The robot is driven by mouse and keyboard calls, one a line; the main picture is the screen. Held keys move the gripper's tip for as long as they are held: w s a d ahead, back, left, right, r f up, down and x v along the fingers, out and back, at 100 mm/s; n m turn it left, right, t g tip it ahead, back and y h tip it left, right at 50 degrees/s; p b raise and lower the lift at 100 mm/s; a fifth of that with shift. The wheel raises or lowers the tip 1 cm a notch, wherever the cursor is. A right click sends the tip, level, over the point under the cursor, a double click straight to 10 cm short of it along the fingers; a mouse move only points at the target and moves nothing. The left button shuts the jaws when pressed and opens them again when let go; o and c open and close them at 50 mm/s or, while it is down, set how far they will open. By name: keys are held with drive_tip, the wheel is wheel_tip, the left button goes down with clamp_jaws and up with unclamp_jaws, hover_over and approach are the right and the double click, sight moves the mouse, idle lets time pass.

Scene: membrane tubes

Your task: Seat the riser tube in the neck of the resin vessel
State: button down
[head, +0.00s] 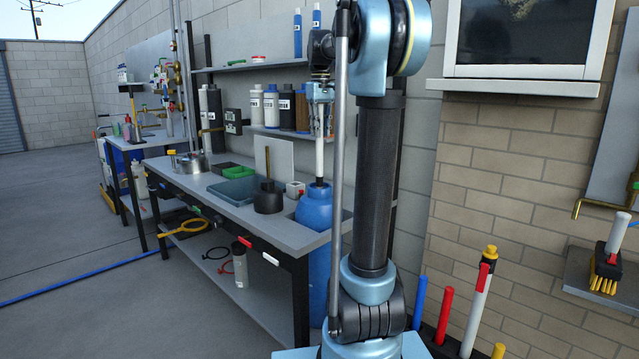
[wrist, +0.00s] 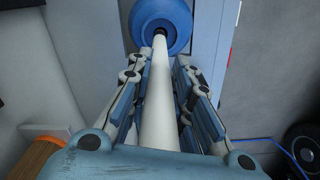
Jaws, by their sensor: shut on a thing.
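The riser tube (head: 320,155) is long and white and hangs upright below my gripper (head: 320,92) in the head view. My gripper is shut on it; in the wrist view the tube (wrist: 158,110) runs between the two fingers (wrist: 159,78). The resin vessel (head: 314,209) is a tall blue cylinder with a rounded top, standing at the right end of the bench. Its dark neck (head: 319,185) meets the tube's lower end. In the wrist view, the tube's far end overlaps the dark neck on the blue vessel (wrist: 175,18). I cannot tell how deep it sits.
The bench (head: 222,204) beside the vessel holds a black pot (head: 268,203), a teal tray (head: 235,191) and a small white box (head: 295,189). Shelves with bottles (head: 271,107) are behind the gripper. Colored tubes (head: 443,315) stand in a rack at the lower right.

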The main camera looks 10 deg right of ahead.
sight(320, 144)
wheel_tip(320, 144, down, 18)
drive_tip(key=shift+r, duration=0.2)
drive_tip(key=c, duration=1.4)
unclamp_jaws()
drive_tip(key=shift+a, duration=0.1)
drive_tip(key=shift+c, duration=0.2)
drive_tip(key=shift+r, duration=0.1)
wheel_tip(320, 144, up, 12)
drive_tip(key=shift+f, duration=0.1)
drive_tip(key=s+f+m+t, duration=0.1)
drive_tip(key=s+f, duration=0.4)
drive_tip(key=s, duration=0.4)
drive_tip(key=s+f+m, duration=0.1)
drive_tip(key=s+f, duration=0.4)
drive_tip(key=s, duration=0.4)
drive_tip(key=s+f+m+t, duration=0.1)
drive_tip(key=s+f+m, duration=0.1)
drive_tip(key=s+f, duration=1.4)
wheel_tip(320, 144, down, 3)
drive_tip(key=shift+s+r, duration=0.15)
drive_tip(key=shift+s, duration=0.1)
